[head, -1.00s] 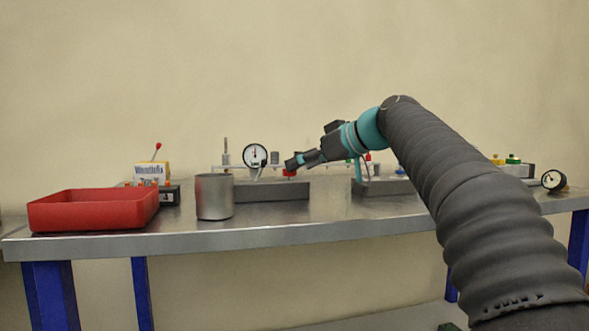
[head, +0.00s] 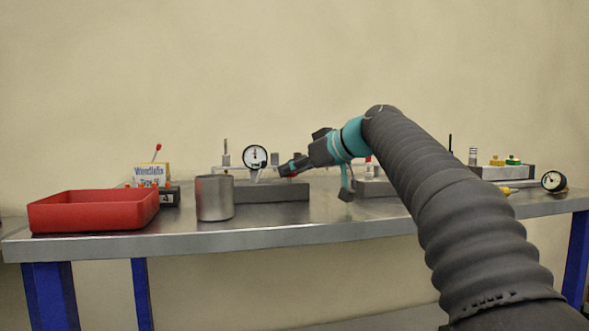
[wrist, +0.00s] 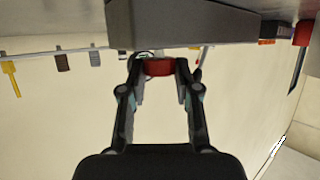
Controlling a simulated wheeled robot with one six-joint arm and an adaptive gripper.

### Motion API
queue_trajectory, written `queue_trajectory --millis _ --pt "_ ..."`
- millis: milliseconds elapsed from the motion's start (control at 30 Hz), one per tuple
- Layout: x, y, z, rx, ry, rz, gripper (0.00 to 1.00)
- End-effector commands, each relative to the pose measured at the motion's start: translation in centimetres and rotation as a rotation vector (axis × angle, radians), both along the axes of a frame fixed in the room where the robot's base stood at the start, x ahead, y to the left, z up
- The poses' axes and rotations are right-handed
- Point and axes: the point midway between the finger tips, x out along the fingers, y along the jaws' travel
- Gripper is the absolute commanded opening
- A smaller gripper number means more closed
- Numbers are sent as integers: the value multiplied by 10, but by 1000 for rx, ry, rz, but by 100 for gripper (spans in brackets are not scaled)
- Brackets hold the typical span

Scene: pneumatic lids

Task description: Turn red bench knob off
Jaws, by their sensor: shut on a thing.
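The red knob (wrist: 158,67) shows in the wrist view between my two fingertips, below the edge of a grey block (wrist: 200,22). My gripper (wrist: 160,72) is shut on it, with one finger on each side. In the head view my gripper (head: 286,169) reaches the fixture on the grey block (head: 272,191), just right of a round white gauge (head: 255,157). My gripper hides the knob there. The knob's turn position cannot be told.
A red tray (head: 94,212) and a metal cup (head: 214,198) stand at the left of the steel bench (head: 290,236). A lidded box (head: 152,174) stands behind them. Another gauge (head: 553,181) lies at the far right. The bench front is clear.

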Motion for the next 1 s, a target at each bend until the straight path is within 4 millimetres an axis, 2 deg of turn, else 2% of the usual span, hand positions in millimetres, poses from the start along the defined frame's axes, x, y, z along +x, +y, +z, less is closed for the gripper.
queue_trajectory --millis 267,1000 --pt "-2 2 0 0 0 -61 0" --pt "-6 9 3 -1 -4 -531 0"
